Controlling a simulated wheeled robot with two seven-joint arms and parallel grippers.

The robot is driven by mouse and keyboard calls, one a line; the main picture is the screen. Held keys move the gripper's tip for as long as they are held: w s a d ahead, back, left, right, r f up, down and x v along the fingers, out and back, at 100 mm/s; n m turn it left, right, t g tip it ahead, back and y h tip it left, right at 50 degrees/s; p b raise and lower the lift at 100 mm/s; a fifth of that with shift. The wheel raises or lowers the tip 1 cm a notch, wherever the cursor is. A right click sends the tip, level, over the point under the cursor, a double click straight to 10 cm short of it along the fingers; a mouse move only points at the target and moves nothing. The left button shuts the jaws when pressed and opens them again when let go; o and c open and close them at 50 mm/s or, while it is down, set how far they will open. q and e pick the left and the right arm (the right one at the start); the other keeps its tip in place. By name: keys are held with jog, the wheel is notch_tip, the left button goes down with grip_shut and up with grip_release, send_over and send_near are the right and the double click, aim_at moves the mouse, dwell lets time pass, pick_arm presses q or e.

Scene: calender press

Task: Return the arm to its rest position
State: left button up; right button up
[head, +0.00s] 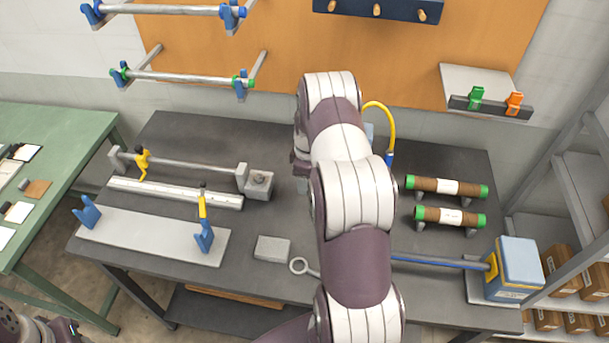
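One of my arms, apparently the right, rises from the bottom middle of the head view, in front of the dark workbench (420,278). Its white and dark purple links bend over near the wall board, and its gripper is hidden behind them. At the bottom left corner a dark end part of my other arm, apparently the left gripper (62,328), is cut off by the frame edge. Its fingers cannot be made out.
The workbench holds a roller fixture (190,164), a pale plate with blue brackets (150,236), a grey block (272,248), two brown rolls (447,187) and a blue box (514,268). A green table (62,140) stands left, shelving (570,180) right.

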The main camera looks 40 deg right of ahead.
jog(key=shift+s, duration=0.1)
dwell(0.3)
jog(key=s+a+r+m+b, duration=0.2)
jog(key=s+a, duration=0.3)
jog(key=a, duration=0.3)
jog(key=s+a+r+m+b, duration=0.2)
jog(key=s+a+r+b, duration=0.1)
jog(key=a, duration=0.5)
jog(key=s+a+r+m+t+b, duration=0.1)
jog(key=s+a+r+m+b, duration=0.1)
jog(key=s+a+b, duration=0.2)
jog(key=s+a, duration=0.3)
jog(key=a, duration=0.1)
jog(key=shift+a+r, duration=0.15)
jog(key=shift+r, duration=0.2)
